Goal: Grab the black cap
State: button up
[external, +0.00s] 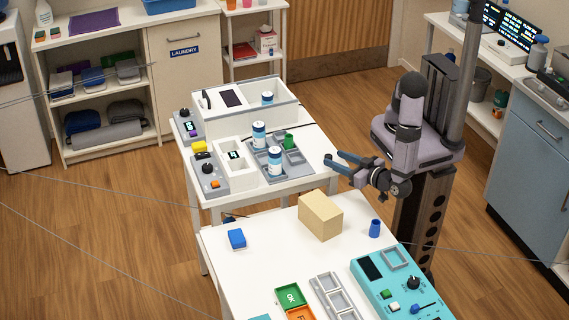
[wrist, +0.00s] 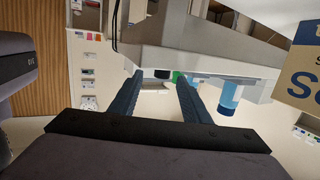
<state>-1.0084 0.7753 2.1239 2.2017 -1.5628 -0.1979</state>
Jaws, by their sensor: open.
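My gripper (external: 331,163) is open and empty in the external view, above the gap between the two white tables, with its fingers pointing left. In the wrist view my gripper (wrist: 157,80) shows two dark blue fingers apart. A small black piece (wrist: 162,73) appears beyond and between the fingertips, beside a green thing (wrist: 177,76); I cannot tell whether it is the black cap. No black cap is clearly identifiable in the external view.
A cardboard box (external: 320,216) stands on the near table below my gripper, with a blue cup (external: 375,228) to its right and a blue block (external: 236,239) to its left. A teal panel (external: 400,283) lies at the front. A white bin (external: 236,122) stands behind the tray.

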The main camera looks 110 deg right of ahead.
aim_at(331, 157)
jog(key=shift+p+x, duration=0.5)
jog(key=shift+x, duration=1.7)
jog(key=shift+w+a, duration=0.1)
jog(key=shift+w, duration=0.05)
jog(key=shift+c, duration=0.6)
grip_shut()
